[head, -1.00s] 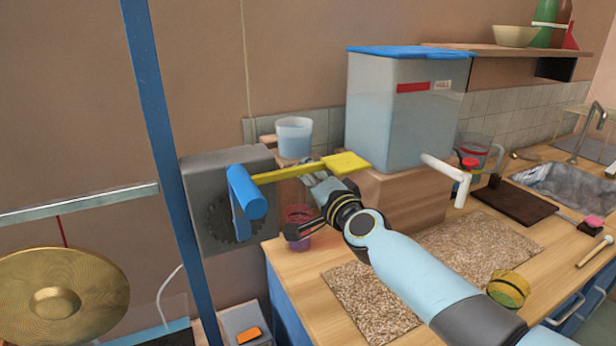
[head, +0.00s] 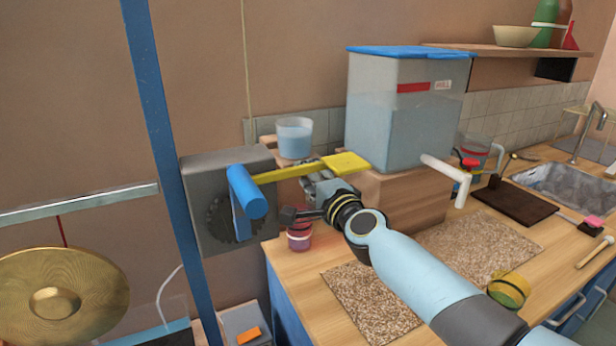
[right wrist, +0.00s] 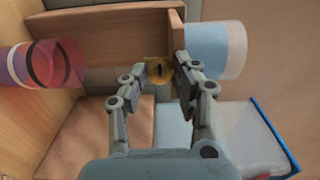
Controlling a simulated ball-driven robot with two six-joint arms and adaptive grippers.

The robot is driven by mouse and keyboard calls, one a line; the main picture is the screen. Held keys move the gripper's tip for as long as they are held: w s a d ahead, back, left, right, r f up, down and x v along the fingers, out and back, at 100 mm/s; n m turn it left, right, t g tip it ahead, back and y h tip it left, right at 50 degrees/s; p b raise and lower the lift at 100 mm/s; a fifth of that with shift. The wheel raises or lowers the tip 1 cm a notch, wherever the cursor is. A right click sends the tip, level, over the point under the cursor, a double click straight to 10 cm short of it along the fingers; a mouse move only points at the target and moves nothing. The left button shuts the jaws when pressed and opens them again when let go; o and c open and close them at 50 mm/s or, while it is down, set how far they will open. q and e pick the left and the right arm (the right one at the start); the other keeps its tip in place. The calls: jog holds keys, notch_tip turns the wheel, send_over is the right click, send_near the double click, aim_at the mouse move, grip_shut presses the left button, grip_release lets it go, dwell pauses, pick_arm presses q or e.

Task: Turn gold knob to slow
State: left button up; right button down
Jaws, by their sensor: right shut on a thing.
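The gold knob (right wrist: 160,71) shows in the right wrist view, a small round brass piece with a dark slot or mark across its face. It sits between the two fingertips of my right gripper (right wrist: 162,78), which is shut on it, in front of a wooden box (right wrist: 105,45). In the head view my right gripper (head: 318,186) is under the yellow lever, beside the wooden stand; the knob is hidden there. I cannot read any speed marking. My left gripper is in neither current view.
A yellow lever (head: 345,163) runs just above my right gripper from a grey box (head: 200,180) with a blue handle. A purple cup (head: 299,238) stands close below the gripper. A water tank (head: 390,120) and blue-filled cup (head: 294,138) are behind. A brass gong (head: 95,275) hangs left.

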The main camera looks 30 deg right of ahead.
jog(key=c, duration=1)
grip_release()
jog(key=s, duration=1.2)
jog(key=shift+a, duration=0.35)
jog(key=shift+s+f, duration=0.1)
